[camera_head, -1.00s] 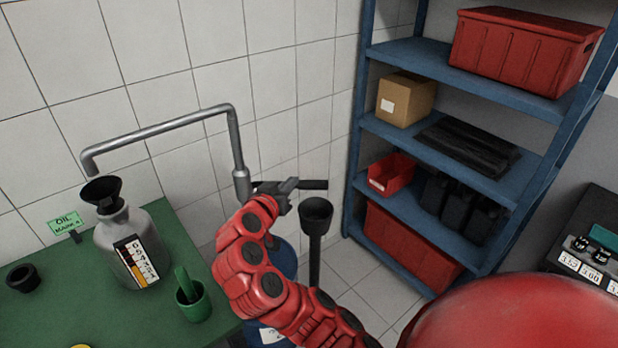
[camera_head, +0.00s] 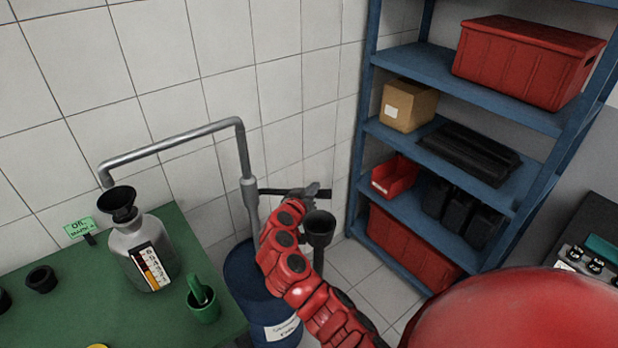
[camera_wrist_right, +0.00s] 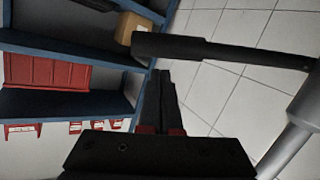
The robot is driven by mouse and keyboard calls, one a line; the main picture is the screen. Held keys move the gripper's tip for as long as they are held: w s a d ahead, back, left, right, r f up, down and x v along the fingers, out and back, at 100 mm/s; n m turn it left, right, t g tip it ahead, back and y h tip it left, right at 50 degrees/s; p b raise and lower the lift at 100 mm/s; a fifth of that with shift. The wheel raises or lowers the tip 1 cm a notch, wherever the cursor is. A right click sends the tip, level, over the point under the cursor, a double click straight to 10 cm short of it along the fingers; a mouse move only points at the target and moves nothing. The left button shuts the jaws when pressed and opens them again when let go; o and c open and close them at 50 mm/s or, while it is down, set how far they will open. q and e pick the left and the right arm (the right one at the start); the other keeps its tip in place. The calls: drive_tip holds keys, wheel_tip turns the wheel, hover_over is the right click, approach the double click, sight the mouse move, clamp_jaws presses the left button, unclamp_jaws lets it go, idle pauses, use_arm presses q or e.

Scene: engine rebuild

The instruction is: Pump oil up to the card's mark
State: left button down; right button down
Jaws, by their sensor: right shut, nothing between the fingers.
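The oil pump's grey spout pipe (camera_head: 175,138) rises from a blue drum (camera_head: 252,280) and bends left, ending above a black funnel (camera_head: 117,201). The funnel sits in a grey jug (camera_head: 132,240) with a gauge strip (camera_head: 152,268), amber and dark in its lower part. A green card (camera_head: 81,228) reads "OIL MARK"; its number is too small to read surely. My right gripper (camera_head: 318,190) is shut and empty by the outer part of the black pump handle (camera_head: 275,191). In the right wrist view the handle (camera_wrist_right: 215,48) lies just beyond the shut fingertips (camera_wrist_right: 160,78), apparently apart from them.
A green bench (camera_head: 90,300) holds the jug, a green cup (camera_head: 203,304) and a black ring (camera_head: 41,279). A black cup-topped post (camera_head: 319,230) stands close beside my right arm. A blue shelf rack (camera_head: 450,75) with bins stands at the right.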

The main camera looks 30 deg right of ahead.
drive_tip(key=shift+f, duration=0.35)
wheel_tip(320, 180, down, 7)
drive_tip(key=s+d+m+b, duration=0.1)
drive_tip(key=m+b, duration=0.1)
drive_tip(key=b, duration=1.1)
drive_tip(key=shift+s+t+y, duration=0.25)
drive_tip(key=shift+t+y, duration=0.05)
drive_tip(key=shift+r, duration=0.1)
drive_tip(key=shift+s, duration=0.1)
